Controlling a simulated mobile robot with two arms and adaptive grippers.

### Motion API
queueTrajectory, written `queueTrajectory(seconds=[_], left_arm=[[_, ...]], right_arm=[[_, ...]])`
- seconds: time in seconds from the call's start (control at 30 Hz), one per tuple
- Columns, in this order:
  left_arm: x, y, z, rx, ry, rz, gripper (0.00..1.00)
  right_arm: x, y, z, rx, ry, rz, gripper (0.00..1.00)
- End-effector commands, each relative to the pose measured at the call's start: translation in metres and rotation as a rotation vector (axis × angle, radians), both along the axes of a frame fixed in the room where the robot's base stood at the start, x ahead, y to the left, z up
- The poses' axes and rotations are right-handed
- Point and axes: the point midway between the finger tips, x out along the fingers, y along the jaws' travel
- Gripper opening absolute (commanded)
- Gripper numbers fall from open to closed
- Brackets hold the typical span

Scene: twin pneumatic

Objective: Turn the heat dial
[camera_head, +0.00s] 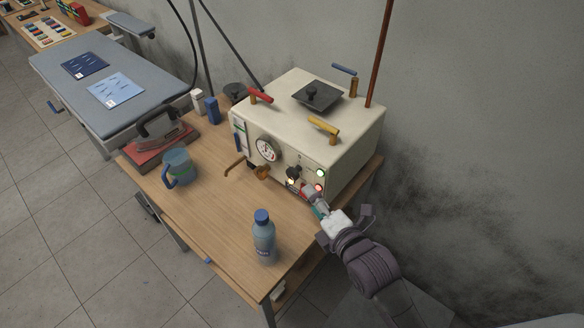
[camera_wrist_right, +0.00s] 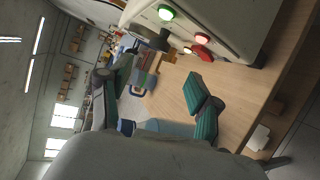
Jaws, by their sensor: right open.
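The cream machine (camera_head: 330,120) stands on the wooden table, its front panel facing the table's open side. A black knob (camera_head: 293,172), which looks like the heat dial, sits low on that panel, left of a green lamp (camera_head: 320,172) and a red lamp (camera_head: 319,187). In the right wrist view the dark knob (camera_wrist_right: 148,38) shows ahead of the fingers. My right gripper (camera_head: 314,198) is just in front of the panel, below and right of the knob. Its teal fingers (camera_wrist_right: 160,75) are spread apart with nothing between them. My left gripper is out of view.
A blue bottle (camera_head: 263,238) stands near the table's front edge, left of my right arm. The wall is close on the right. The table between mug and bottle is clear.

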Motion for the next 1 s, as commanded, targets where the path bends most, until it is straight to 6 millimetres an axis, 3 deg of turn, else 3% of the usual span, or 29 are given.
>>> queueTrajectory(seconds=[0.3,0.5,0.7,1.0], left_arm=[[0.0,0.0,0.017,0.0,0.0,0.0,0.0],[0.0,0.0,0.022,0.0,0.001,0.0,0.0],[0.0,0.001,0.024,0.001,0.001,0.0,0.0],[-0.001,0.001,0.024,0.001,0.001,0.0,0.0]], right_arm=[[0.062,0.025,-0.012,0.006,-0.001,-0.001,0.63],[0.092,0.037,-0.022,0.003,-0.001,-0.001,0.63],[0.106,0.043,-0.028,0.003,-0.001,0.0,0.63],[0.108,0.043,-0.029,0.003,-0.001,-0.001,0.63]])
